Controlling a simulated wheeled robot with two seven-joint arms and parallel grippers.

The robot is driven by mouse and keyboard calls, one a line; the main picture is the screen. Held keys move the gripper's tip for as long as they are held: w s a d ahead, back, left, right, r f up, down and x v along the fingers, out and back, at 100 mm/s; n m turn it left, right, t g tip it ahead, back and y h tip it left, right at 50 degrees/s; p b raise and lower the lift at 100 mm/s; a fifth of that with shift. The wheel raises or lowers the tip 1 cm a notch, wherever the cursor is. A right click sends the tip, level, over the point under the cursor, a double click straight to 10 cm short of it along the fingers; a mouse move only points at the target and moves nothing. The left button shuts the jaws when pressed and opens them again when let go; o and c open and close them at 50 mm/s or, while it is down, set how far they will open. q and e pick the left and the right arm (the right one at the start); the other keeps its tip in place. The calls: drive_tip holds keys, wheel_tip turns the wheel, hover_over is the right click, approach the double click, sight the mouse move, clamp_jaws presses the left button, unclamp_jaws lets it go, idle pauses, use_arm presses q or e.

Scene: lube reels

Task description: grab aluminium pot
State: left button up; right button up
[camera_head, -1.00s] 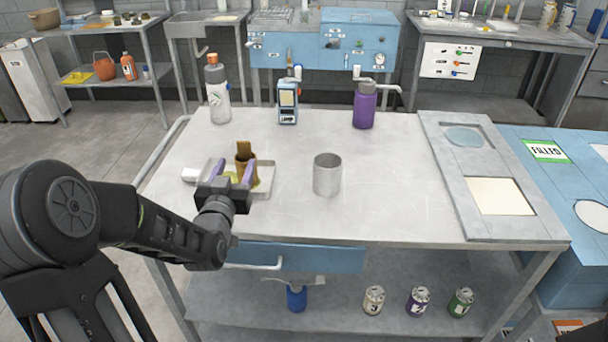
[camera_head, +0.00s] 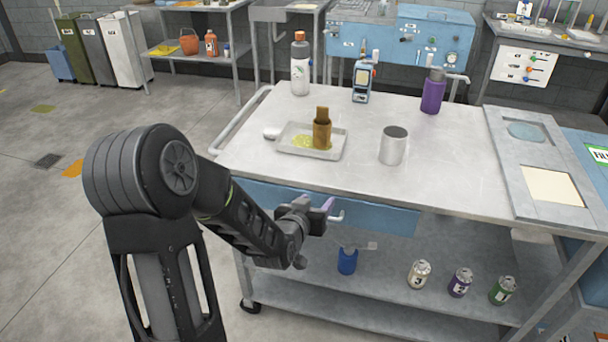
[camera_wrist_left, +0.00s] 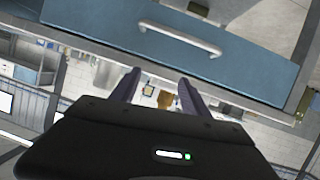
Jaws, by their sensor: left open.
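The aluminium pot (camera_head: 393,146) is a plain silver cylinder. It stands upright on the grey table top (camera_head: 450,175), right of a tray. My left gripper (camera_head: 328,208) is low in front of the blue drawer at the table's front edge, apart from the pot and below it to the left. In the left wrist view my left gripper (camera_wrist_left: 158,88) has its two purple fingers spread with nothing held between them. The blue drawer (camera_wrist_left: 130,35) and its handle (camera_wrist_left: 182,38) cross the top of that view. My right gripper is not in view.
A metal tray (camera_head: 284,147) with yellow liquid and a brown brush-like object (camera_head: 322,130) sits left of the pot. A white bottle (camera_head: 300,65), a handheld meter (camera_head: 362,82) and a purple bottle (camera_head: 433,92) stand behind. Several cans, including a purple one (camera_head: 460,283), are on the lower shelf.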

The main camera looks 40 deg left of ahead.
use_arm(q)
drive_tip(key=s+d+f+m+g+h, duration=0.1)
drive_tip(key=s+d+f+g+h, duration=0.3)
drive_tip(key=s+d+f, duration=0.6)
drive_tip(key=s+d+f+g+h, duration=0.2)
drive_tip(key=s+d+f+g, duration=0.3)
drive_tip(key=d+f, duration=0.8)
drive_tip(key=s+d+f+m+g+h, duration=0.1)
drive_tip(key=s+d+f+g, duration=0.3)
drive_tip(key=s, duration=0.8)
wheel_tip(320, 180, down, 2)
drive_tip(key=d, duration=0.3)
drive_tip(key=shift+f, duration=0.1)
